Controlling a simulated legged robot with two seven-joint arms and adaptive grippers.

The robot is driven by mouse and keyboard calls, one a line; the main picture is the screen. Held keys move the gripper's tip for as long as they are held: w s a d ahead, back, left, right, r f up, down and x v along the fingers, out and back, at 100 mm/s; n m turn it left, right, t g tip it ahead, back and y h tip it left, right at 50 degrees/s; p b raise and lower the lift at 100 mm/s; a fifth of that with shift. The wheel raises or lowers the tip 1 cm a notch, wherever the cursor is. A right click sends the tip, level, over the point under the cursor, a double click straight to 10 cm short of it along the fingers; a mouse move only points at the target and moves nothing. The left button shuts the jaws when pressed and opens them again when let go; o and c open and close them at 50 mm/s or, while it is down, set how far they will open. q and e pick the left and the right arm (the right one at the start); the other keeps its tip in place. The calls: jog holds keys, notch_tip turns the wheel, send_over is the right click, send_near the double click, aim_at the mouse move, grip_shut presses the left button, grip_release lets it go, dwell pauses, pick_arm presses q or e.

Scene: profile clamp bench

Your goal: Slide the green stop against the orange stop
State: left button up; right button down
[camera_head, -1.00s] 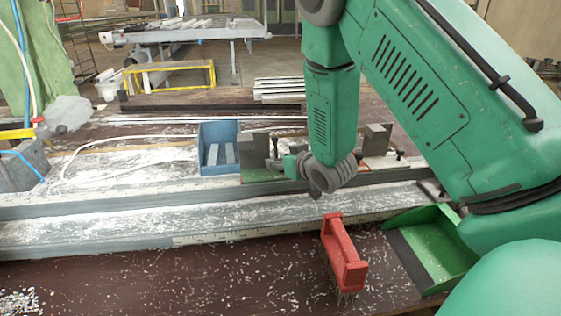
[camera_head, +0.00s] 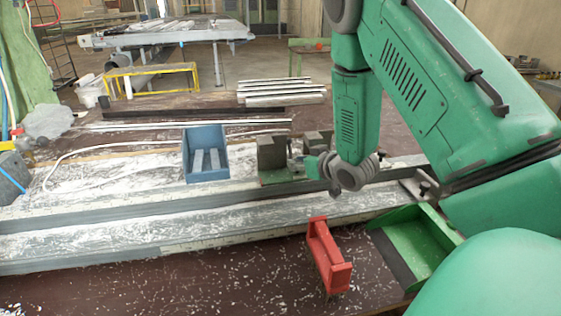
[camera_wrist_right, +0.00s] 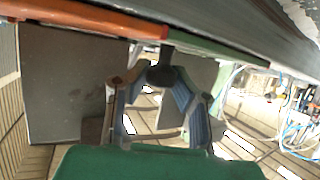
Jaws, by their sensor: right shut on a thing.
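The green stop is a grey block on a green base (camera_head: 284,178), standing on the rail in the head view. The green base also shows in the wrist view (camera_wrist_right: 225,52). My right gripper (camera_wrist_right: 160,76) is shut on the green stop's dark knob. The orange stop's orange base (camera_wrist_right: 90,17) is left of the green one in the wrist view. In the head view my arm hides the orange base. My left gripper is out of view.
A blue bin (camera_head: 205,160) stands behind the rail (camera_head: 110,238), left of the green stop. A red brush (camera_head: 328,257) and a green dustpan (camera_head: 425,240) lie in front of it. White shavings cover much of the rail and bench.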

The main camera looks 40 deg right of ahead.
jog(key=shift+d, duration=0.1)
jog(key=c, duration=1.3)
grip_release()
jog(key=shift+c, duration=0.2)
jog(key=shift+s, duration=0.1)
jog(key=shift+s, duration=0.3)
jog(key=v, duration=0.7)
jog(key=shift+r, duration=0.2)
